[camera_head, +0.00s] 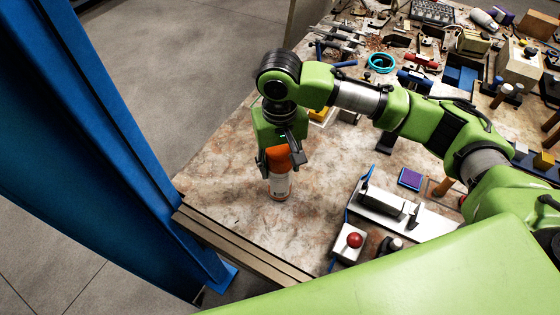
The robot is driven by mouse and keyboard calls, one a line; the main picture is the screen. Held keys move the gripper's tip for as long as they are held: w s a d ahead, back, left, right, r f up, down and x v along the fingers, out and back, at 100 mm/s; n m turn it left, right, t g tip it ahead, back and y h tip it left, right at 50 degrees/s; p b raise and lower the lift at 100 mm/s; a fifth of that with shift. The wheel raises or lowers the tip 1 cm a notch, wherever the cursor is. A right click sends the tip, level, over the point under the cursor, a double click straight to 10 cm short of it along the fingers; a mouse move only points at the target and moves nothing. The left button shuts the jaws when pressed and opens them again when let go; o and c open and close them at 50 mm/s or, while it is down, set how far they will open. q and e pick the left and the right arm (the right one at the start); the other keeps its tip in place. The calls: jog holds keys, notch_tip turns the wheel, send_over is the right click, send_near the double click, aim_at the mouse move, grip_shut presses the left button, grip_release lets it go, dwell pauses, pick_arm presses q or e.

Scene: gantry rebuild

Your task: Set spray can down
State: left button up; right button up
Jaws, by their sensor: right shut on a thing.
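The spray can (281,186) has a white body with small print and an orange top. It is upright, over the bare left part of the worktable (235,205). I cannot tell for sure whether its base touches the table top. My right gripper (279,160) points down from above and is shut on the spray can around its orange top. The gripper's fingers hide part of the top. My left gripper is not in view.
A white box with a red button (352,241) and a metal fixture (400,210) stand to the right of the can. Tools and parts crowd the back right. A blue post (90,130) rises beyond the table's left edge. The table around the can is clear.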

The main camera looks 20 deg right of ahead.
jog(key=shift+d+f, duration=0.1)
jog(key=shift+f, duration=0.05)
jog(key=o, duration=1.3)
jog(key=shift+f, duration=0.15)
jog(key=shift+o, duration=0.2)
